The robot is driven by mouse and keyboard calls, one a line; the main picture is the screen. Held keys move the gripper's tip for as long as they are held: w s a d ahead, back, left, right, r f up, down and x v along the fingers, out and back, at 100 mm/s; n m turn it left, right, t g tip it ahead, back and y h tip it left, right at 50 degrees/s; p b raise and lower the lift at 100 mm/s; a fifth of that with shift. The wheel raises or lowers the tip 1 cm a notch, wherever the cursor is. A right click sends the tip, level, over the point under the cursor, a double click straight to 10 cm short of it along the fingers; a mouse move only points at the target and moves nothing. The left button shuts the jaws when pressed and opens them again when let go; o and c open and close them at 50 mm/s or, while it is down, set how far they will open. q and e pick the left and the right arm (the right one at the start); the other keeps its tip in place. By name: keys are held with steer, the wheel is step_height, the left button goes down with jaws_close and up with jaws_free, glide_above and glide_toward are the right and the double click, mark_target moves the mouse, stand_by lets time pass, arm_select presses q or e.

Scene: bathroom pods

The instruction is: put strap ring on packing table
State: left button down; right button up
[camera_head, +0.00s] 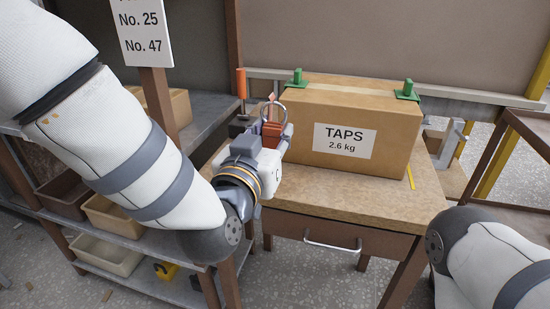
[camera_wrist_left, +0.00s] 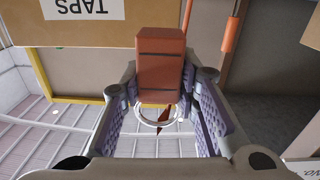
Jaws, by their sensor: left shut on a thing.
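The strap ring, a red-brown block (camera_head: 271,132) with a pale ring at its end, is between the fingers of my left gripper (camera_head: 273,138), which is shut on it. In the left wrist view the block (camera_wrist_left: 161,62) and the ring (camera_wrist_left: 141,115) show between the fingers (camera_wrist_left: 160,98). In the head view they are beside the left end of a cardboard box. The packing table (camera_head: 300,190) has a brown top and a front drawer. I cannot tell how high the strap ring is above the top. My right gripper is out of view.
The cardboard box (camera_head: 392,140) marked TAPS, with green clips (camera_head: 407,91), fills much of the table. The front strip of the top is clear. An orange handle (camera_head: 241,83) stands upright behind my gripper. Shelves with bins (camera_head: 110,215) and a sign post (camera_head: 160,103) are at the left.

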arm_select(q)
steer(key=w+a+f, duration=0.1)
steer(key=w+f, duration=0.1)
steer(key=w+a+f+b, duration=0.1)
steer(key=w+f, duration=0.1)
steer(key=w+a+f, duration=0.1)
steer(key=w+f, duration=0.1)
steer(key=shift+w+f, duration=0.25)
steer(key=shift+f, duration=0.1)
steer(key=f, duration=0.2)
steer(key=f+b, duration=0.1)
steer(key=shift+w+f, duration=0.2)
steer(key=shift+f, duration=0.15)
steer(key=shift+r, duration=0.15)
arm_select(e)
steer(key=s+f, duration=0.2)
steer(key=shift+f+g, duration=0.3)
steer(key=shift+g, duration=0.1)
arm_select(q)
steer(key=c, duration=1.2)
jaws_free()
steer(key=shift+f, duration=0.2)
steer(key=shift+c, duration=0.2)
